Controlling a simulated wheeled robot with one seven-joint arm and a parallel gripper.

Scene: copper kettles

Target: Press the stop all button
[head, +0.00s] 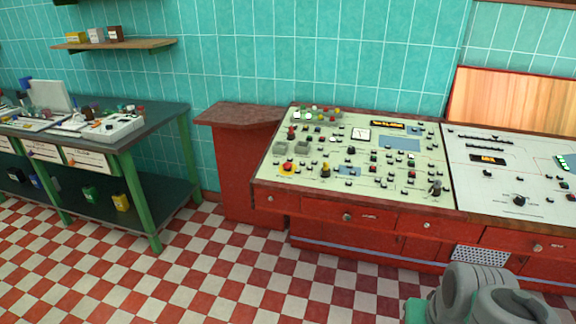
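A control panel (390,190) with a pale sloping face full of small knobs and buttons stands against the tiled wall, right of centre. A red button on a yellow base (287,168) sits near its front left corner. It looks like an emergency stop, but I cannot read any label saying stop all. Grey rounded parts of my own arm show at the bottom right, in front of the panels. My gripper is not in view, so nothing shows touching the button.
A second pale panel (515,165) adjoins on the right. A red pedestal (240,160) stands left of the control panel. A green-legged workbench (150,120) with clutter is at the left, under a wall shelf (140,45). The checkered floor (200,270) in front is clear.

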